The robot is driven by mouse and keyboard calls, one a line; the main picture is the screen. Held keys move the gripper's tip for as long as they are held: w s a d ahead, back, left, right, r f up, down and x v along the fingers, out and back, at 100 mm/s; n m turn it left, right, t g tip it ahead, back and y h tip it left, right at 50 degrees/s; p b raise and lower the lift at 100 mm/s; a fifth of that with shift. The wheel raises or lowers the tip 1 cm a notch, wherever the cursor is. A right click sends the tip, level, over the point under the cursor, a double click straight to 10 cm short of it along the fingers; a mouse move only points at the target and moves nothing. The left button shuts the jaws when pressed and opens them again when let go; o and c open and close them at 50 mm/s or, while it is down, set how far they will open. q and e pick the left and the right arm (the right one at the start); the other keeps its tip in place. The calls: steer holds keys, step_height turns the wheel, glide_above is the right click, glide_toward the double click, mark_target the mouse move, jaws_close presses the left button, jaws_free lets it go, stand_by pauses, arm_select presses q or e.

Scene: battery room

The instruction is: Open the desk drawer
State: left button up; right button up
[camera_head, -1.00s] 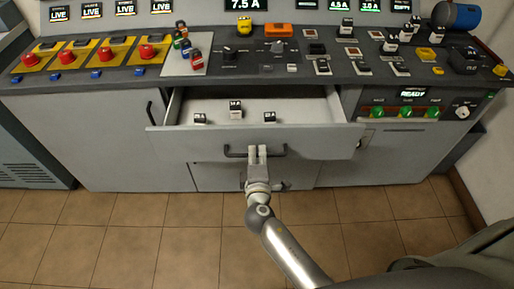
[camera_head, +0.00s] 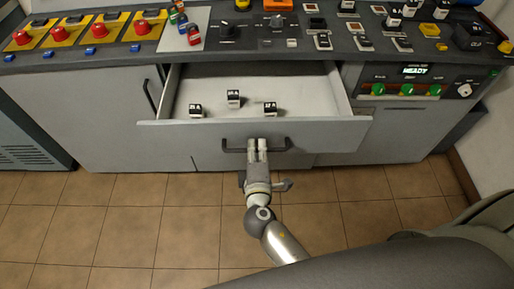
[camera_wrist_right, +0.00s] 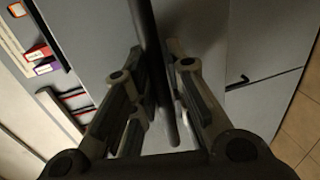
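The desk drawer (camera_head: 325,134) is pulled out from the grey desk, and its light interior shows. Its dark bar handle (camera_head: 230,147) is at the middle of the drawer front. My right gripper (camera_head: 258,146) is at the handle, with its two fingers close together. In the right wrist view, the handle bar (camera_wrist_right: 150,35) runs between the fingers of my right gripper (camera_wrist_right: 163,55), which are closed on it. Inside the drawer are three small black-and-white blocks: left (camera_head: 196,111), middle (camera_head: 234,97) and right (camera_head: 270,108). My left gripper is not in view.
The desktop (camera_head: 290,60) above carries red buttons on yellow plates (camera_head: 143,28), knobs and switches. A panel with green knobs (camera_head: 407,90) and a READY display is to the right. Clear tiled floor (camera_head: 110,225) lies in front of the desk.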

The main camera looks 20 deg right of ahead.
steer(key=shift+o, duration=1.4)
steer(key=v, duration=1.2)
steer(key=s+d+f+m+g+y+p, duration=0.15)
steer(key=s+f+g, duration=0.25)
steer(key=f, duration=1)
steer(key=s+f+g+y+p, duration=0.1)
steer(key=s+f+g+y, duration=0.3)
steer(key=f, duration=1)
steer(key=s+d+f+m+g, duration=0.2)
steer(key=s+d+f+m, duration=0.1)
steer(key=s+f, duration=0.2)
steer(key=s+d+f+m+g+h+p, duration=0.1)
steer(key=s+d+f+m, duration=0.3)
steer(key=s, duration=0.5)
steer(key=s+d+f+m+g, duration=0.3)
steer(key=s+d+f+m, duration=0.1)
steer(key=s+f, duration=0.2)
steer(key=shift+s+f, duration=0.35)
steer(key=shift+s, duration=0.2)
